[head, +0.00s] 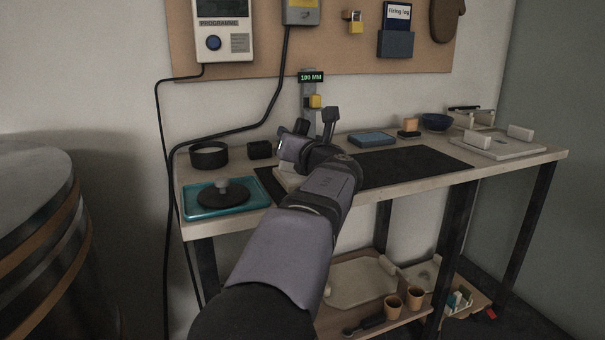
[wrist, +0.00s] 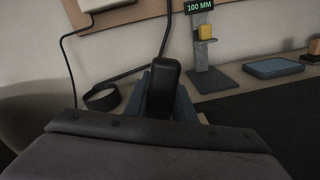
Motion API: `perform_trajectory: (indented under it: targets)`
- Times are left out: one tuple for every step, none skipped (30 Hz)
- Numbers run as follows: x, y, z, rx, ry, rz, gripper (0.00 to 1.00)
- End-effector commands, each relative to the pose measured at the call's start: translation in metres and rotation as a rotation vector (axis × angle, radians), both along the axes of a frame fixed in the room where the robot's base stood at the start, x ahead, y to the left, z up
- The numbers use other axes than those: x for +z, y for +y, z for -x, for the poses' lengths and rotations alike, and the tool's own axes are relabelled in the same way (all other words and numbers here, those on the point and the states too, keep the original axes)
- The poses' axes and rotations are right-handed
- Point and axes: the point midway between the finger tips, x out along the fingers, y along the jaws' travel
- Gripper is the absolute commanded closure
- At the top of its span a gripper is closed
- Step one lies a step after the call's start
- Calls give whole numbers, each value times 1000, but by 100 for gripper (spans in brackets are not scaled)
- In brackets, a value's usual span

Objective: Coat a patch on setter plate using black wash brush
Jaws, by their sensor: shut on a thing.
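My gripper (wrist: 163,98) is shut on a black, rounded, handle-like thing (wrist: 164,78), which stands up between the bluish fingers in the wrist view. Its lower end is hidden, so I cannot tell for sure that it is the black wash brush. In the head view my arm reaches over the bench, and its wrist hides most of the grip. A pale slab (head: 512,152) with small white blocks on it lies at the bench's right end and looks like the setter plate. Another pale thing (head: 285,183) shows partly under my wrist.
A teal tray (head: 250,202) with a dark disc and a dark round bowl (head: 209,155) are at the left. The 100 MM stand (head: 310,90) rises behind my wrist. A black mat (head: 400,167) is clear at centre right. A blue bowl (head: 436,122) stands behind.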

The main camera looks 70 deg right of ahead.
Motion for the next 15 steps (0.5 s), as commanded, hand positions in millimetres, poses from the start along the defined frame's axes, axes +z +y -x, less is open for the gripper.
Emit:
perform_trajectory:
  targets:
    - [0,1,1,0,-1,1,99]
    - [0,1,2,0,0,1,99]
    - [0,3,3,-1,0,1,99]
    - [-1,4,5,-1,0,1,99]
    - [-1,5,6,-3,0,2,99]
    - [-1,8,9,-2,0,2,99]
    - [-1,10,10,-2,0,2,99]
    - [-2,12,13,-2,0,2,99]
    - [-2,15,16,-3,1,2,99]
    - [-2,17,18,-3,0,2,99]
    - [-2,19,20,-3,0,2,99]
    - [-2,22,22,-2,0,2,99]
    - [-2,24,24,-1,-1,2,99]
    - [-2,25,26,-2,-1,3,99]
    - [-2,27,28,-3,0,2,99]
